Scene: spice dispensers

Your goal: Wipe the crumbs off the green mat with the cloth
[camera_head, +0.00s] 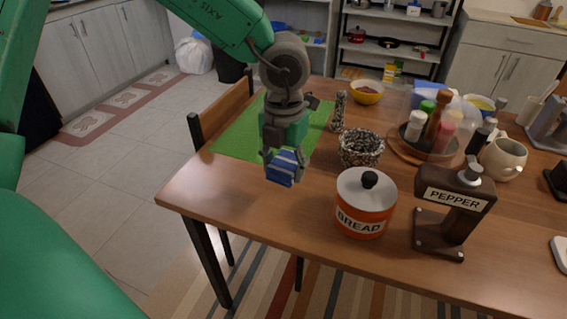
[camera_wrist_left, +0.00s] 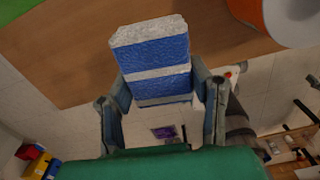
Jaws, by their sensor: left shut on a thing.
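The cloth (camera_head: 284,168) is blue with white stripes and looks like a folded block. My left gripper (camera_head: 284,157) is shut on it and holds it above the near edge of the table. In the left wrist view the cloth (camera_wrist_left: 152,58) sticks out between the two fingers of my left gripper (camera_wrist_left: 160,95). The green mat (camera_head: 235,137) lies on the table behind and left of the gripper, partly hidden by my arm. I cannot make out crumbs on the mat. My right gripper is not in view.
A tray of spice bottles (camera_head: 410,155) and a yellow bowl (camera_head: 367,97) are farther back. A chair (camera_head: 222,105) stands at the left edge.

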